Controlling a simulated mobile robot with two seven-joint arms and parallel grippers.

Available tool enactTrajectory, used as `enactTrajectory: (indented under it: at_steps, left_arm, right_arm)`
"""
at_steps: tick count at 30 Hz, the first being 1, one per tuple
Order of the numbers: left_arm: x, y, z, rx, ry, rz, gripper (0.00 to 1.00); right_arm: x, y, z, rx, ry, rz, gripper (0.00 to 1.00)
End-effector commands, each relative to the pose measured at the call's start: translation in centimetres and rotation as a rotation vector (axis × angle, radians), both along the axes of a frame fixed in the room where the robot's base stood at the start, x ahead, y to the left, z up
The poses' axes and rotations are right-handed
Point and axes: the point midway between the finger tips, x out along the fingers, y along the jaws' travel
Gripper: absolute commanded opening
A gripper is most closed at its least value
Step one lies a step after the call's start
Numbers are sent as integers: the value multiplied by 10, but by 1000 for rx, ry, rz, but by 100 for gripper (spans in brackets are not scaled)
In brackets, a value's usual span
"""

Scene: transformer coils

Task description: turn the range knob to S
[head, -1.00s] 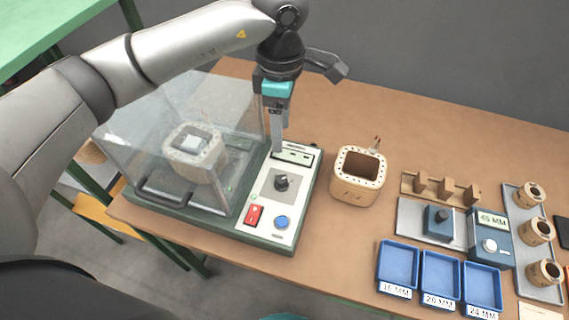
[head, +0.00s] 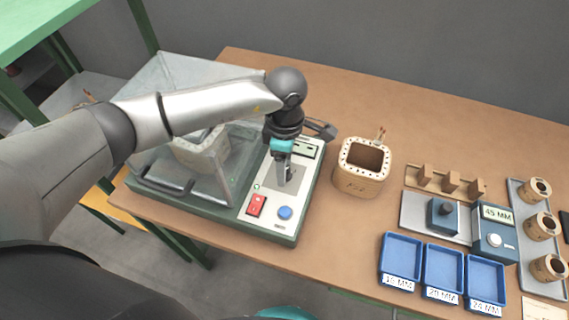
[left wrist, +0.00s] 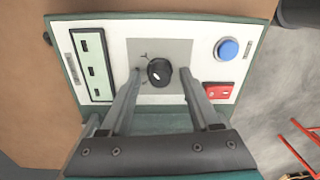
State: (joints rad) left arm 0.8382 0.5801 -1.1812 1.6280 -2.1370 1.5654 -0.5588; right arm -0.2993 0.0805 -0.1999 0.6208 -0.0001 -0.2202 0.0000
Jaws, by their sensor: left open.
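The range knob (left wrist: 159,71) is a round black knob on a grey square plate (left wrist: 147,50) of the tester's white panel. In the left wrist view it sits between the two fingers of my left gripper (left wrist: 160,78), which is open, with a gap on each side. Marks around the knob are too small to read. In the head view my left gripper (head: 283,180) hangs over the panel and hides the knob. My right gripper is not in view.
A red switch (head: 256,205) and a blue button (head: 285,213) sit beside the knob plate. A clear cover (head: 160,100) stands left of the panel. A wooden coil (head: 358,185), blue trays (head: 400,255) and small coils (head: 536,190) lie to the right.

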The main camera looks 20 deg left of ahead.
Motion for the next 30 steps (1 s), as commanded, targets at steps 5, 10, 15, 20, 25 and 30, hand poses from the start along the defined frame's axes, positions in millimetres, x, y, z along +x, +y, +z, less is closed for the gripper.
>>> enactTrajectory:
  at_steps: [5,10,15,20,25,30]
  left_arm:
    - [0,0,0,0,0,0,63]
    - [0,0,0,0,0,0,44]
    - [0,0,0,0,0,0,25]
    - [0,0,1,0,0,0,7]
    - [0,0,1,0,1,0,0]
    - [0,0,1,0,1,2,0]
  right_arm:
    - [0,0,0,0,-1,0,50]
    - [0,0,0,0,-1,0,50]
    - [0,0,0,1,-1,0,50]
    - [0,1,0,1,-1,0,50]
    - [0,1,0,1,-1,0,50]
    - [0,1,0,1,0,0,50]
